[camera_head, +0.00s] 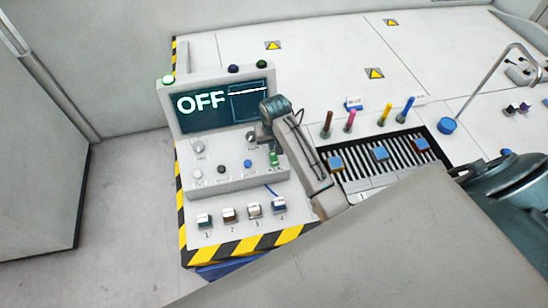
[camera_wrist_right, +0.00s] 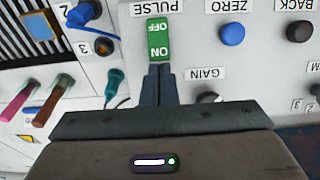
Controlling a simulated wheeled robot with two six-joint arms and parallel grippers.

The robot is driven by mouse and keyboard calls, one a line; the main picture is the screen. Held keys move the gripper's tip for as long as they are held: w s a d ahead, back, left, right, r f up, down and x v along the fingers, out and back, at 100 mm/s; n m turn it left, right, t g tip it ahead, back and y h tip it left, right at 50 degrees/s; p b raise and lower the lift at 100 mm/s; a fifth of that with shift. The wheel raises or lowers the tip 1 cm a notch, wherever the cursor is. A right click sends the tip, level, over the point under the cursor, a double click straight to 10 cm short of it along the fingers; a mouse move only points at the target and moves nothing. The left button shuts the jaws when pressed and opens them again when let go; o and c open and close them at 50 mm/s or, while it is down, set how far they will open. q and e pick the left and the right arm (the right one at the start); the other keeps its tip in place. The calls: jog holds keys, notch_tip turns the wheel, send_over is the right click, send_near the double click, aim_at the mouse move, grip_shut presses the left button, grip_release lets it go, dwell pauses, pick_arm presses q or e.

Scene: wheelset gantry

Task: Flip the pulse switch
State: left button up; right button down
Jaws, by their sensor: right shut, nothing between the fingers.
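The pulse switch (camera_wrist_right: 159,40) is a green rocker under the PULSE label, marked OFF and ON. It appears upside down in the right wrist view, with its ON end nearest my fingers. In the head view the switch (camera_head: 273,158) is a small green patch on the right of the console face. My right gripper (camera_wrist_right: 158,70) is shut and empty, its fingertips right at the ON end of the switch. I cannot tell whether they touch it. In the head view the right gripper (camera_head: 268,138) is just above the switch. My left gripper is not in view.
The console screen (camera_head: 205,104) reads OFF. A blue ZERO button (camera_wrist_right: 231,33) and a dark GAIN knob (camera_wrist_right: 208,98) are close to the switch. Numbered switches (camera_head: 254,210) line the console's front. A slotted tray (camera_head: 375,185) and several coloured pens (camera_head: 385,115) are to the right.

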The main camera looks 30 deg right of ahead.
jog(key=shift+s+f+b, duration=0.1)
jog(key=shift+f+b, duration=0.2)
jog(key=shift+f, duration=0.75)
dwell(0.4)
jog(key=shift+r+p, duration=0.8)
jog(key=shift+r, duration=2.8)
